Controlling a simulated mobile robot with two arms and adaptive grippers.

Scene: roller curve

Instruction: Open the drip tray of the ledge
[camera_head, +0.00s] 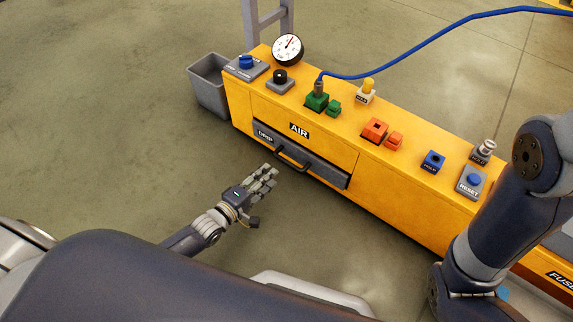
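The drip tray (325,172) is a dark grey drawer front low in the side of the yellow ledge (380,205), with a "DRIP" label at its left end. It looks shut, its front about flush with the ledge. A dark bar handle (292,159) sticks out from it. My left gripper (266,182) is just in front of the handle, to its lower left in the picture. Its fingers are extended toward the tray, with the thumb apart from them, and it looks open and empty. A small gap shows between fingertips and handle. My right gripper is out of view.
The ledge top carries a gauge (288,49), a green block (316,101) with a blue hose (430,48), orange blocks (375,130) and a blue RESET button (474,180). A grey bin (208,84) stands at the ledge's left end. The floor before the tray is clear.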

